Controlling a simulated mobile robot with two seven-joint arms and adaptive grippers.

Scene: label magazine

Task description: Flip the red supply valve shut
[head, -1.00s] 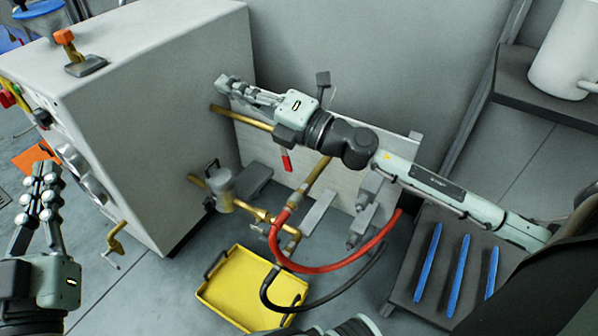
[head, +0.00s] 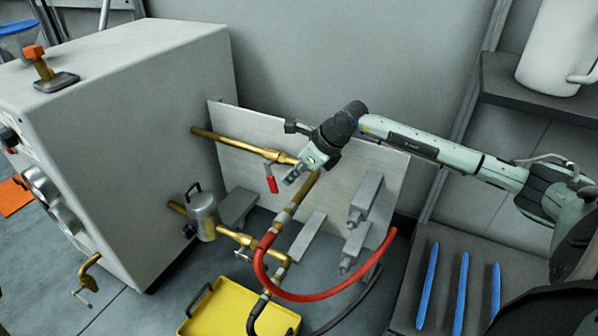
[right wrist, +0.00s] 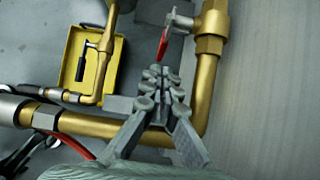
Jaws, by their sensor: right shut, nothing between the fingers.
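The red supply valve handle (head: 271,185) hangs down from the upper brass pipe (head: 236,144), in front of the grey panel. It also shows in the right wrist view (right wrist: 163,46), just beyond my fingertips. My right gripper (head: 290,178) is shut and empty, close to the right of the handle in the head view. In the wrist view its closed fingers (right wrist: 161,76) point toward the handle, and a small gap seems to lie between them. The valve body is partly hard to make out. My left gripper is out of view.
A large grey cabinet (head: 140,100) stands at left. Grey blocks (head: 364,198) sit right of the pipe. Blue strips (head: 461,290) lie at lower right.

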